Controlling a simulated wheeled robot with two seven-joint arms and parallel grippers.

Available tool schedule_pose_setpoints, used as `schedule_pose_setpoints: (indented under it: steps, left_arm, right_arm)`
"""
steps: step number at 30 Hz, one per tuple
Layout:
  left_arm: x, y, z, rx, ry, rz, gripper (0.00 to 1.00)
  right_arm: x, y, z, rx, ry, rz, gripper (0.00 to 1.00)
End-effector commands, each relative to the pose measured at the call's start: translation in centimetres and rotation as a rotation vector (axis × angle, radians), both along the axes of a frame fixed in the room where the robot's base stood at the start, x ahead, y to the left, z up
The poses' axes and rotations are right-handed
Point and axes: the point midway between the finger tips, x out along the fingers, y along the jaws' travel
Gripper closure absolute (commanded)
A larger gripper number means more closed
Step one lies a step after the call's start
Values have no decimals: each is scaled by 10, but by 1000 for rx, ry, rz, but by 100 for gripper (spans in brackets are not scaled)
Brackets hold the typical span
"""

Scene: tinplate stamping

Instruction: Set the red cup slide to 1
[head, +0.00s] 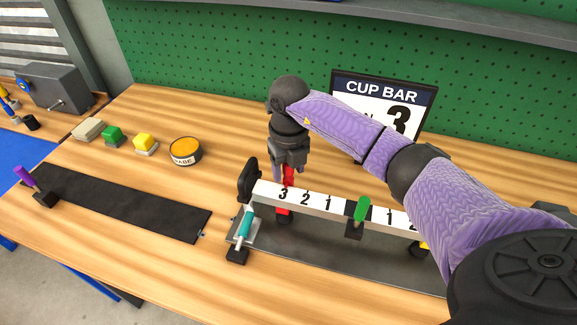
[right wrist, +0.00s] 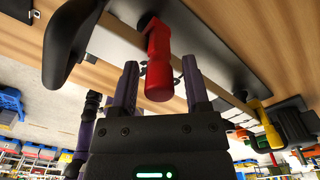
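The white numbered bar (head: 343,208) runs across the front bench, marked 3, 2, 1 on its left half and 1 and a partly hidden 2 on its right. The red cup slide (head: 288,175) sits at the left 3; its red handle (right wrist: 158,65) stands up above the bar. My right gripper (head: 288,165) is over the handle from above. In the right wrist view its two fingers (right wrist: 160,88) are open, one on each side of the handle, with small gaps. My left gripper is not in view.
A green handle (head: 362,208) stands mid-bar and a teal handle (head: 245,222) at the left end. A yellow slide (head: 423,246) is partly hidden by my arm. A CUP BAR sign (head: 381,88) showing 3 stands behind. A dark strip (head: 120,205) lies left.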

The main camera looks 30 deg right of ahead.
Motion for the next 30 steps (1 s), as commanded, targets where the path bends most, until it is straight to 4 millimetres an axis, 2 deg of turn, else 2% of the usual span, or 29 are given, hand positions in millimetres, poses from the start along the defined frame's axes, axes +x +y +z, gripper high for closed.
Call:
schedule_pose_setpoints:
  steps: [1, 6, 8, 30]
  left_arm:
    - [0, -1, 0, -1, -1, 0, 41]
    - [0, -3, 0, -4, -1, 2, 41]
    - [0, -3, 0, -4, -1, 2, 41]
    - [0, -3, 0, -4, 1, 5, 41]
  right_arm:
    - [0, 0, 0, 0, 0, 0, 53]
    - [0, 0, 0, 0, 0, 0, 89]
    - [0, 0, 0, 0, 0, 0, 100]
    - [0, 0, 1, 1, -1, 0, 100]
